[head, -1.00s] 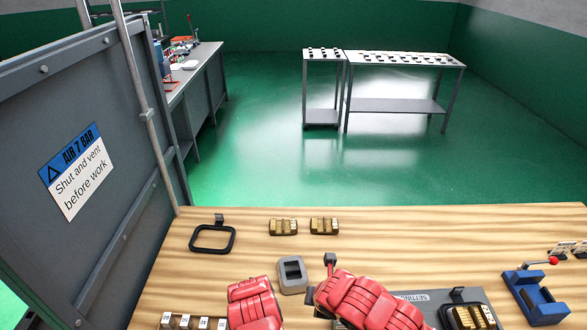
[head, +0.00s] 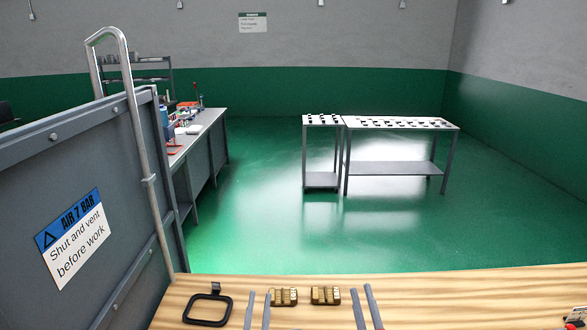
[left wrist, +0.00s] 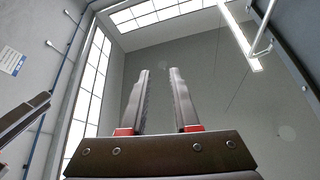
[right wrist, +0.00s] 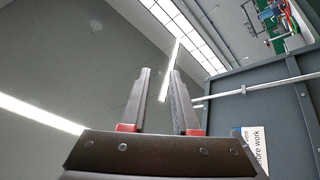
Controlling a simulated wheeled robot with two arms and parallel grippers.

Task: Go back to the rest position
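My left gripper (head: 259,293) shows at the bottom of the head view, its two fingers pointing up, in front of the wooden table. In the left wrist view its fingers (left wrist: 161,70) are apart with nothing between them. My right gripper (head: 361,289) stands to the right of it, also with its fingers up. In the right wrist view its fingers (right wrist: 160,72) are apart and empty. Both wrist views look up at walls and ceiling lights.
The wooden table (head: 460,288) carries a black square ring (head: 190,316) and two brass-coloured blocks (head: 284,297) (head: 326,296). A grey panel (head: 60,180) with a metal rail stands at the left. Green floor and grey stands (head: 390,124) lie beyond. The nearer tabletop is out of view.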

